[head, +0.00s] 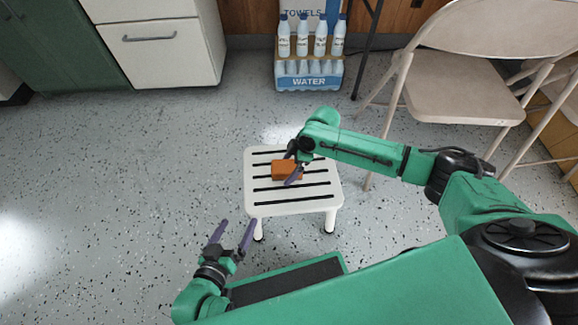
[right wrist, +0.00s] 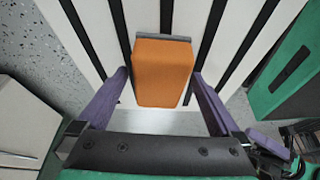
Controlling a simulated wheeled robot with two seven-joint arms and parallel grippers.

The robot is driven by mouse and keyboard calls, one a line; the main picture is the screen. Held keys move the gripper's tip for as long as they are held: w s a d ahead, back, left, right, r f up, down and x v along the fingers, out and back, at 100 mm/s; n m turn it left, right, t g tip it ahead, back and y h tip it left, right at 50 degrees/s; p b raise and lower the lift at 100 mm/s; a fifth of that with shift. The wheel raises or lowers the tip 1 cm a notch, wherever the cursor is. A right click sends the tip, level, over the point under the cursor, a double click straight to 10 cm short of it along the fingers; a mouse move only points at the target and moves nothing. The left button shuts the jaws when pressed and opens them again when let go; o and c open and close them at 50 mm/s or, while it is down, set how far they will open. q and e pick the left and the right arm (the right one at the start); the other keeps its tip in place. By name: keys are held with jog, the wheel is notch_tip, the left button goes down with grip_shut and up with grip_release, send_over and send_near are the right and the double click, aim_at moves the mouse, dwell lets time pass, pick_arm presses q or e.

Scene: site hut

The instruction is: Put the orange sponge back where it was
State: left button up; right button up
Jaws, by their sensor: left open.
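The orange sponge (head: 286,170) is a small block over the slatted top of the white stool (head: 310,201). In the right wrist view the sponge (right wrist: 163,75) shows between the two purple fingers, with a thin grey strip along its far edge. My right gripper (head: 293,162) reaches in from the right and is shut on the sponge, one finger on each side (right wrist: 162,80). I cannot tell whether the sponge touches the slats. My left gripper (head: 236,233) is open and empty, low over the floor, left of and nearer than the stool.
A pack of water bottles (head: 309,65) stands at the back. A beige folding chair (head: 465,88) is at the right. A white drawer cabinet (head: 160,52) and a green cabinet (head: 55,45) stand at the back left. The speckled floor left of the stool is clear.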

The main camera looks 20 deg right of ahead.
jog(key=shift+r, duration=0.1)
jog(key=p+v, duration=0.5)
jog(key=v, duration=0.4)
jog(key=shift+r, duration=0.1)
pick_arm(q)
notch_tip(320, 180, up, 6)
jog(key=a+m+g+y+p, duration=0.1)
jog(key=a+g, duration=0.1)
jog(key=shift+w+g, duration=0.15)
jog(key=shift+g, duration=0.25)
pick_arm(e)
jog(key=v, duration=0.2)
jog(key=shift+s+d+r, duration=0.15)
jog(key=shift+d+r, duration=0.15)
jog(key=shift+r, duration=0.05)
